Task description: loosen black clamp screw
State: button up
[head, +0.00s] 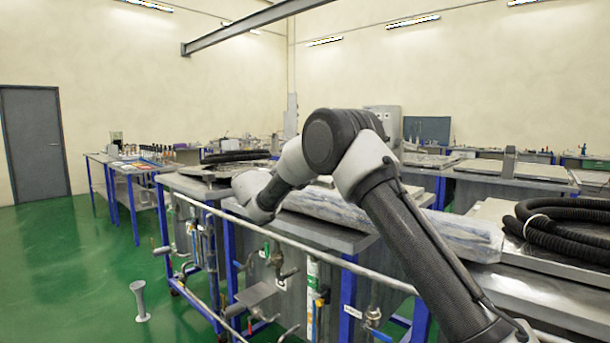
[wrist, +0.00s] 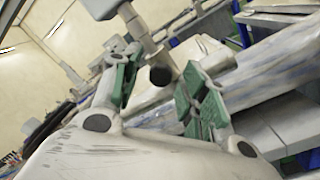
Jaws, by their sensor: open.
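In the wrist view my gripper (wrist: 160,84) is open, its two green-padded fingers spread apart. A small round black knob (wrist: 160,75), which looks like the black clamp screw, shows between the fingers with a gap on each side. I cannot tell how far beyond the fingertips it lies. A grey upright post (wrist: 141,28) rises just above and left of the knob in the picture. In the head view my arm bends down towards the near bench, and my fingers and the screw cannot be made out there.
A plastic-wrapped slab (head: 350,212) lies along the bench beside my arm. Black coiled hose (head: 565,222) lies at the right. A pipe rail (head: 290,241) with valves runs along the bench front. A grey pedestal (head: 139,302) stands on the open green floor at left.

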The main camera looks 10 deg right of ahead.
jog(key=v, duration=1.2)
jog(key=shift+f, duration=0.1)
